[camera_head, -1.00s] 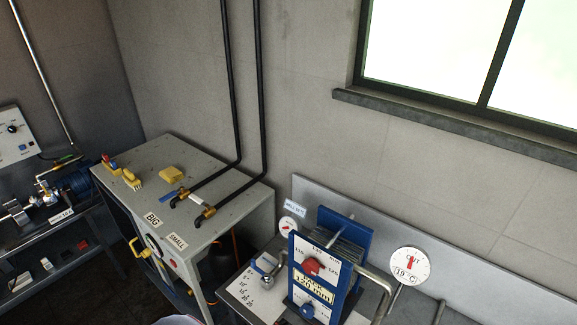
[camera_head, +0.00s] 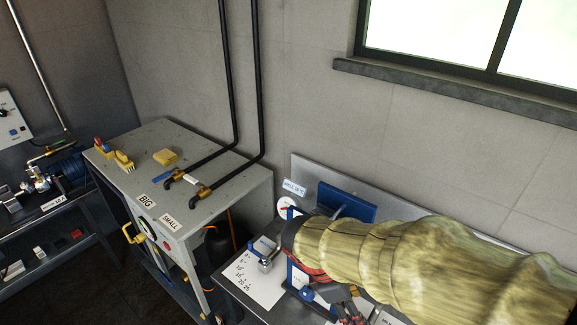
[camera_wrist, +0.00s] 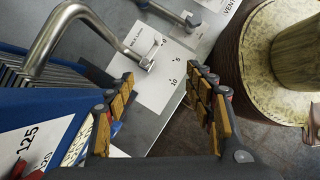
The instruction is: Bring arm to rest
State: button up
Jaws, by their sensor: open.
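My arm, in a mottled yellow-green sleeve (camera_head: 420,262), reaches in from the right in the head view, over the bench by the wall. My gripper (camera_wrist: 160,84) is open in the wrist view, with tan-padded fingers apart and nothing between them. It points down toward a white scale card (camera_wrist: 158,72) on the grey bench top. In the head view the gripper (camera_head: 350,312) shows only partly, at the bottom edge below the sleeve. The blue-framed plate unit (camera_head: 346,201) stands behind the arm. Its front dials are mostly hidden there.
In the wrist view a bent metal pipe (camera_wrist: 52,38) and the blue unit (camera_wrist: 45,112) stand close at the left of the gripper. A grey cabinet (camera_head: 217,183) with BIG and SMALL labels stands left of the bench. A window sill (camera_head: 450,92) is above.

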jog(key=s+d+r+m+t+y+b, duration=0.3)
jog(key=s+r+m, duration=0.4)
jog(key=m, duration=1)
jog(key=t+y+b, duration=0.1)
jog(key=t+y, duration=0.1)
jog(key=shift+d+r+t+y+b, duration=0.2)
jog(key=shift+d+t+y+b, duration=0.1)
jog(key=shift+t+b, duration=0.1)
